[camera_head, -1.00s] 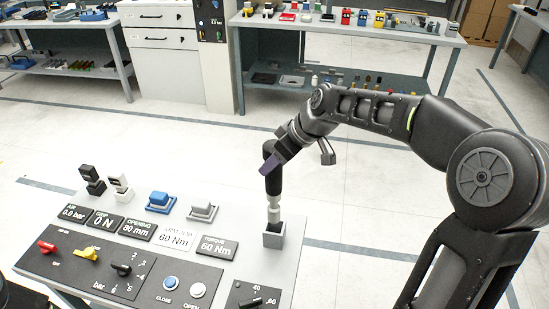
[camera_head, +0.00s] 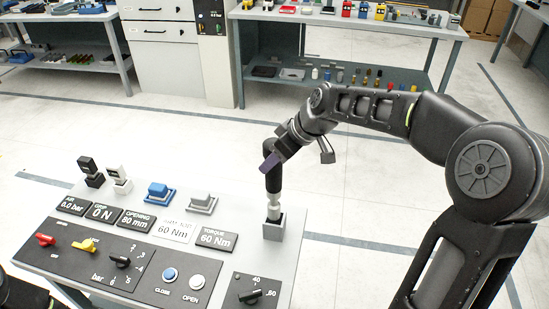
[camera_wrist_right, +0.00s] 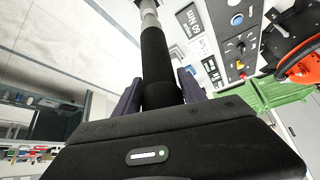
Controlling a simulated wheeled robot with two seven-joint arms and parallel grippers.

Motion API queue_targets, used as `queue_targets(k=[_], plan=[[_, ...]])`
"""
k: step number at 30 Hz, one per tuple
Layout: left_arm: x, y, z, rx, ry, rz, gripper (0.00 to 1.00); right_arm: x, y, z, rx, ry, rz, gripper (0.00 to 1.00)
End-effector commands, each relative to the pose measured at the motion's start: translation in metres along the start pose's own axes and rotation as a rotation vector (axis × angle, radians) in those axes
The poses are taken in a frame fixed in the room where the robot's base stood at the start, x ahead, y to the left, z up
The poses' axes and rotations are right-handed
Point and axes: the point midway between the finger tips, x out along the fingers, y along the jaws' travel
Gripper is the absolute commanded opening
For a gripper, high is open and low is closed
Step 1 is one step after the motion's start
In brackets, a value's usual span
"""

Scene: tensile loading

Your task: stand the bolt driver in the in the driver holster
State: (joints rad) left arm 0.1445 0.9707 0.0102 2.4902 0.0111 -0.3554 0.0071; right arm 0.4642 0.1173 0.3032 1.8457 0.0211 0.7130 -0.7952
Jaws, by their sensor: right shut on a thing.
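The bolt driver has a black handle (camera_head: 273,172) and a silver lower shaft (camera_head: 274,202). It stands close to upright, its lower end inside the mouth of the grey square driver holster (camera_head: 272,232) at the panel table's right edge. Whether it touches the bottom is hidden. My left gripper does not show.
The panel table carries display plates (camera_head: 174,229), a red knob (camera_head: 45,239), a yellow knob (camera_head: 88,245), a blue button (camera_head: 170,273) and a black dial (camera_head: 249,296). A blue block (camera_head: 158,190) stands behind the plates. Open floor (camera_head: 370,210) lies right of the holster.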

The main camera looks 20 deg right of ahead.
Motion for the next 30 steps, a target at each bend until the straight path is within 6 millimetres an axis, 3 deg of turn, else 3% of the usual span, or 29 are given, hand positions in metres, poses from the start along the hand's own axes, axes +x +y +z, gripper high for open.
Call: queue_targets(k=[30], plan=[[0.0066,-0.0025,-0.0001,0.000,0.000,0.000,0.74,-0.0023,0.0006,0.0003,-0.001,0.005,0.003,0.00]])
